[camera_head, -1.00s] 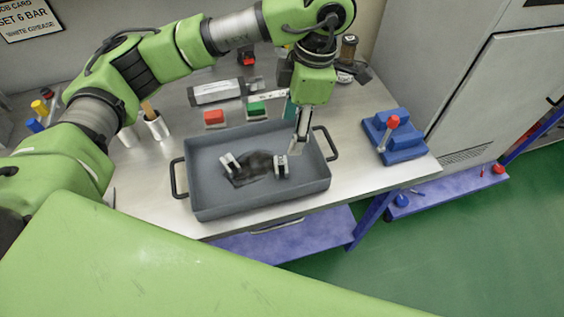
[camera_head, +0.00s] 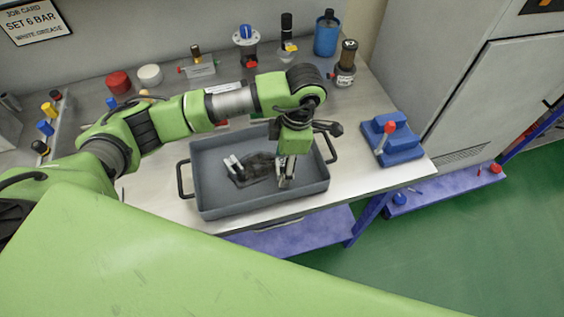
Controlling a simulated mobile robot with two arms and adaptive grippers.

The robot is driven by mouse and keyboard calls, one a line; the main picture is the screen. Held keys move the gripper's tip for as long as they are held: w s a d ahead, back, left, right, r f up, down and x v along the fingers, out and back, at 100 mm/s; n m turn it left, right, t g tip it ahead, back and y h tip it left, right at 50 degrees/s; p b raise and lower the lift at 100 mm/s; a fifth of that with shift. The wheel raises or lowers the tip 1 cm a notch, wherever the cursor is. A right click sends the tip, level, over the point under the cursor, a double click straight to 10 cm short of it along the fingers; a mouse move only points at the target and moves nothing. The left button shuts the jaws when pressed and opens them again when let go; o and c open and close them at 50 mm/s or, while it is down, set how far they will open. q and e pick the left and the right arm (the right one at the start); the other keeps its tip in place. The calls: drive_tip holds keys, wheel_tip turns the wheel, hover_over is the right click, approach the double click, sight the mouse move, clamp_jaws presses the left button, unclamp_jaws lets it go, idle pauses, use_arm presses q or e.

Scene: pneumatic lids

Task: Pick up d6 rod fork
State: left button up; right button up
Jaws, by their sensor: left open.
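A grey tray (camera_head: 215,206) with black side handles stands on the steel bench. Inside it, on a dark patch (camera_head: 259,165), a light metal fork-like part (camera_head: 235,167) lies at the left. In the earlier frame a similar part lies at the right of the patch; now my left gripper and wrist largely cover that spot. Which part is the d6 rod fork I cannot tell. My left gripper (camera_head: 285,184) points down into the right half of the tray, its jaws open, at or just above the covered part. Contact cannot be made out. My right gripper is not in view.
A blue block with a red-topped lever (camera_head: 388,140) stands right of the tray. A blue canister (camera_head: 327,34), an amber-brown bottle (camera_head: 346,62), a red cap (camera_head: 118,81) and a white cap (camera_head: 149,74) line the back. The bench front edge is close to the tray.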

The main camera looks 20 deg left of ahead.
use_arm(q)
drive_tip(key=shift+f, duration=0.2)
drive_tip(key=c, duration=1.2)
